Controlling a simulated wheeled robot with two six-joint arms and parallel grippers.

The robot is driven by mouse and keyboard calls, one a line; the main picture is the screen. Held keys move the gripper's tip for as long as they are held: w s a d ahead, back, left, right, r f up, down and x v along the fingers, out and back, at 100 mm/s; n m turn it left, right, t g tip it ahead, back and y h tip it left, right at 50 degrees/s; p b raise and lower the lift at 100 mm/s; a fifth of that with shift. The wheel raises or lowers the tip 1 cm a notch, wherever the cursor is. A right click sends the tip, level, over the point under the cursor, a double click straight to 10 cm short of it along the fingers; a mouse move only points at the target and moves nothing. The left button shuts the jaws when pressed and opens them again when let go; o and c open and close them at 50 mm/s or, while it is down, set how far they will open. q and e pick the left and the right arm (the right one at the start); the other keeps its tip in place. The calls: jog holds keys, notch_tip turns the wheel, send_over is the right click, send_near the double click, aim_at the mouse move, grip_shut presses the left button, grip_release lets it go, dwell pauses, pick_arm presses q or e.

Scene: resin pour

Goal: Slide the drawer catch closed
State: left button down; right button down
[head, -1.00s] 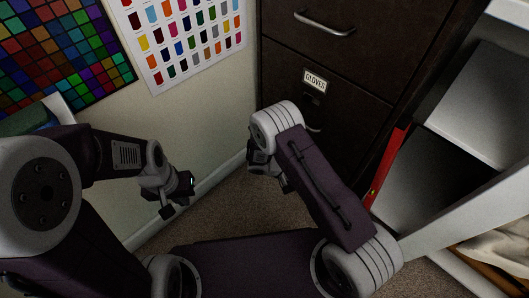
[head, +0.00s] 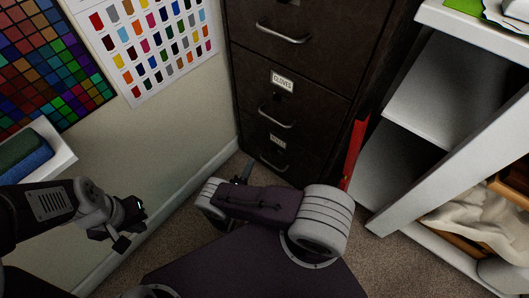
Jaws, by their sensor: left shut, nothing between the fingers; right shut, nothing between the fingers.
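The dark filing cabinet (head: 318,80) stands in the corner with its drawers shut. The drawer labelled GLOVES (head: 283,80) has a small dark fitting (head: 281,95) under its label, perhaps the catch; its position is too dark to tell. A lower drawer carries a label too blurred to read (head: 278,142). My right gripper (head: 243,173) is mostly hidden behind my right forearm, low in front of the cabinet's bottom drawer; it is shut and empty, and contact cannot be told. My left gripper (head: 130,226) is shut and empty, beside the wall at the left, away from the cabinet.
The drawers have curved metal handles (head: 277,119). A red upright object (head: 354,150) stands between the cabinet and white shelving (head: 440,145) on the right. A white ledge with folded cloths (head: 22,150) is at the left wall.

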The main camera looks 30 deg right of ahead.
aim_at(272, 150)
jog(key=b+x, duration=0.2)
jog(key=x, duration=0.3)
jog(key=b+x, duration=0.2)
jog(key=x, duration=0.3)
jog(key=shift+s+d+f, duration=0.15)
jog(key=shift+s+f, duration=0.05)
jog(key=shift+f, duration=0.05)
jog(key=shift+s+d+r, duration=0.1)
jog(key=shift+s+d, duration=0.05)
jog(key=shift+s, duration=0.45)
jog(key=shift+s+d, duration=0.2)
jog(key=shift+s, duration=0.45)
jog(key=shift+s+d+r+b, duration=0.1)
jog(key=shift+s+d+b, duration=0.15)
jog(key=shift+s, duration=0.25)
jog(key=shift+s, duration=0.1)
jog(key=shift+s+d+r+p, duration=0.15)
jog(key=shift+s+p, duration=0.25)
jog(key=shift+p, duration=0.1)
jog(key=shift+s+d+r+p, duration=0.15)
jog(key=shift+s+p, duration=0.25)
jog(key=shift+p, duration=0.05)
jog(key=shift+s+d+f, duration=0.1)
jog(key=shift+s, duration=0.2)
jog(key=shift+f, duration=0.2)
